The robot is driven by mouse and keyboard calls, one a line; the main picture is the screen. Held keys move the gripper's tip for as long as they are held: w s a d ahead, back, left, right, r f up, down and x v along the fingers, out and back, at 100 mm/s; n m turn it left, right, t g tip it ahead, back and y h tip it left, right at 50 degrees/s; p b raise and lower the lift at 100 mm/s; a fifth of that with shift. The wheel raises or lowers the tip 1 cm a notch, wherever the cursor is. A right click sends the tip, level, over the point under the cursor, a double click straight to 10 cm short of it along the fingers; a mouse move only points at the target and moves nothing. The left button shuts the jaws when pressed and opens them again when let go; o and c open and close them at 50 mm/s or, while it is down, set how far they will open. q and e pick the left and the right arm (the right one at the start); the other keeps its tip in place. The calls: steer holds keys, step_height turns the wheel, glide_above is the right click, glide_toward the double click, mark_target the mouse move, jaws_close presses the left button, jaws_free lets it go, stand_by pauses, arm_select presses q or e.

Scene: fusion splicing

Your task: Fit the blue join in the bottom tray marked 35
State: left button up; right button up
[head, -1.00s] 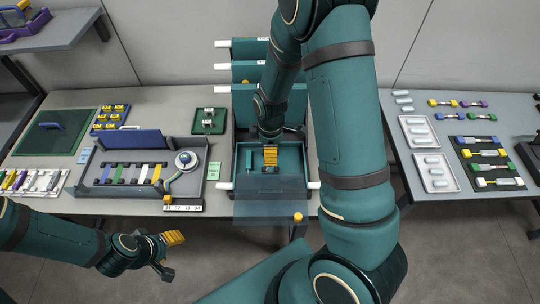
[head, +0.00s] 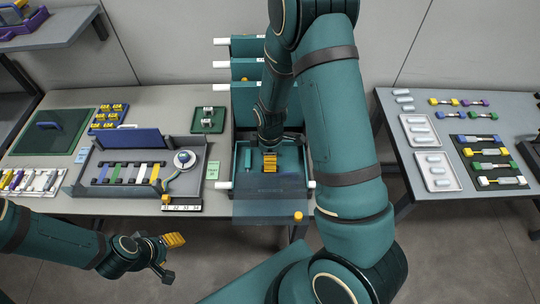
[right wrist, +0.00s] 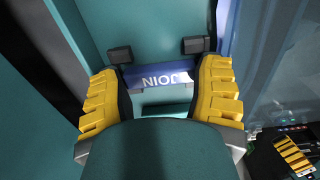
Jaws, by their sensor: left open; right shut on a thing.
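The bottom tray (head: 237,165) is the teal, open tray at the foot of the stack, with its clear flap (head: 270,209) hanging towards me. My right gripper (head: 269,162) reaches down into this tray. My left gripper (head: 173,241) is open and empty, in front of the left table.
More teal trays (head: 248,75) stand above and behind. A grey splicing station (head: 130,180) with coloured strips stands left of the trays. A right table (head: 405,178) holds white trays and coloured joins. The floor in front is clear.

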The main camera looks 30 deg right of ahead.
steer(key=o, duration=1.2)
steer(key=shift+f, duration=0.1)
steer(key=shift+r+p, duration=0.3)
step_height(320, 180, up, 13)
steer(key=shift+f+p, duration=0.2)
steer(key=shift+p, duration=1)
steer(key=shift+s+a, duration=0.1)
